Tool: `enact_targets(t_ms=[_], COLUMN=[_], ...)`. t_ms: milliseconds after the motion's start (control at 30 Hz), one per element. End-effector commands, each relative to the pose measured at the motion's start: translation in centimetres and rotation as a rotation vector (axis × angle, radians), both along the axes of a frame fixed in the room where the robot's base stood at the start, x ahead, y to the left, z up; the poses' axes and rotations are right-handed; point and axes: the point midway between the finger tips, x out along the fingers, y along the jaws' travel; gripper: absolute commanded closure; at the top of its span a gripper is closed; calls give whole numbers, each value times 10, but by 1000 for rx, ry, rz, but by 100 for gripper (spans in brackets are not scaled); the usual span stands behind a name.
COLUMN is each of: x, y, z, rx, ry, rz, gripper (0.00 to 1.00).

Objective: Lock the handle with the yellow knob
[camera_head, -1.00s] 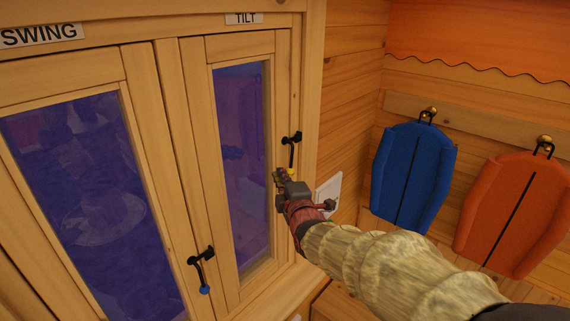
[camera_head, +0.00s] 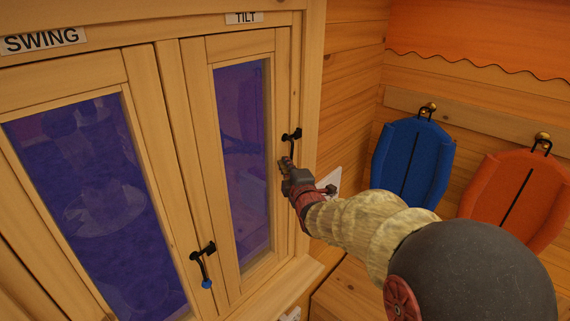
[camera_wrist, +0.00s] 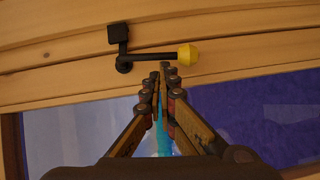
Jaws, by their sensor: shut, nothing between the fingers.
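The black handle (camera_wrist: 150,57) with the yellow knob (camera_wrist: 187,55) is on the frame of the TILT window in the wrist view. Its lever runs sideways from the pivot, ending in the knob. In the head view the handle (camera_head: 291,138) sits at the window's right edge with its lever pointing down, and my gripper hides the knob. My gripper (camera_head: 284,164) is shut and empty. In the wrist view its fingertips (camera_wrist: 162,70) lie just beside the lever, near the knob; I cannot tell if they touch it.
The SWING window (camera_head: 90,200) is to the left, with a black handle with a blue knob (camera_head: 205,283). A white panel (camera_head: 330,183) is on the wall behind my gripper. Blue (camera_head: 412,165) and orange (camera_head: 515,200) sled-like boards hang on the right wall.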

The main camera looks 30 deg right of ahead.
Motion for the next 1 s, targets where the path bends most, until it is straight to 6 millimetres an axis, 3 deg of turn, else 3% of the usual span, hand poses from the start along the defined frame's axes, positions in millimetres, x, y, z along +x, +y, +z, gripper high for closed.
enact_targets(t_ms=[500,1000], x=[5,7], y=[-11,-14], z=[-10,-6], rx=[-77,-133], ry=[-29,-49], rz=[-1,-1], gripper=[100,100])
